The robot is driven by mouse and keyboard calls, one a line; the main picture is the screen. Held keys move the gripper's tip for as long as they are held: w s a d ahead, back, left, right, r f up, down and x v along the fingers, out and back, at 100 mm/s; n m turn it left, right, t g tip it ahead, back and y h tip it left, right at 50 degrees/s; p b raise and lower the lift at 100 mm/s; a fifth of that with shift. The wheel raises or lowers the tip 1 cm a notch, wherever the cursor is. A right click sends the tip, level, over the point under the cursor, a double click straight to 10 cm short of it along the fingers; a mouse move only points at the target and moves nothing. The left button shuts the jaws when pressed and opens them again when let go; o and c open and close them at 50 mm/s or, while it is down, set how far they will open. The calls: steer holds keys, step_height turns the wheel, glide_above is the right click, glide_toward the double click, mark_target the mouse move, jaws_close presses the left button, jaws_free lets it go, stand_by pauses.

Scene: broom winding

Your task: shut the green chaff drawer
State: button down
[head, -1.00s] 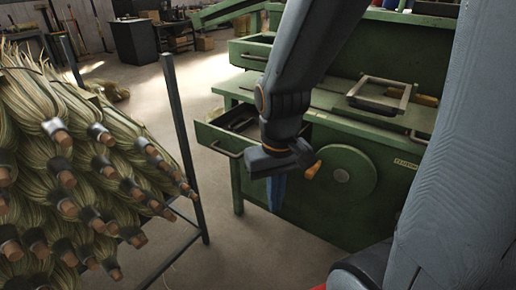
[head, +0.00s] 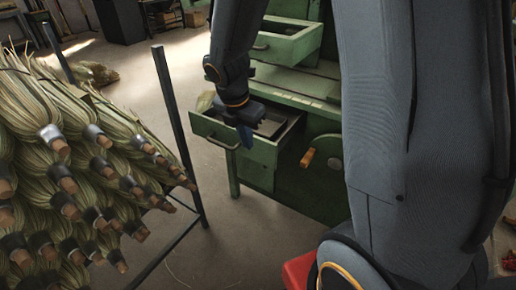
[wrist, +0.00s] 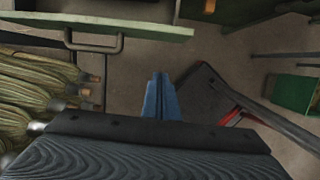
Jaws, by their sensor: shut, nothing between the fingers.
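A lower green drawer (head: 207,127) with a bar handle stands pulled out of the green machine in the head view. A second green drawer (head: 282,47) above it is also pulled out; no label shows which is the chaff drawer. My gripper (head: 246,138) has its blue fingers shut and empty, overlapping the right part of the lower drawer's front in the head view. In the wrist view, my gripper (wrist: 160,92) points towards a green drawer front (wrist: 150,27) with a dark handle, with floor visible between them. My arm hides part of the lower drawer.
Bundled brooms (head: 85,165) fill a dark metal rack (head: 174,110) left of the drawer. Open floor (head: 240,235) lies between rack and machine. An orange-brown handle (head: 307,158) and a green wheel (head: 325,150) are on the machine's front, right of the lower drawer.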

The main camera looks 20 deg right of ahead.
mark_target(259, 152)
steer(key=w+d+f, duration=0.1)
steer(key=f, duration=0.2)
steer(key=w+d+f, duration=0.1)
steer(key=d+f, duration=0.1)
steer(key=f, duration=0.1)
steer(key=w+d+f, duration=0.1)
steer(key=f, duration=0.2)
steer(key=shift+d+f, duration=0.15)
steer(key=shift+f, duration=0.1)
steer(key=shift+w+d, duration=0.45)
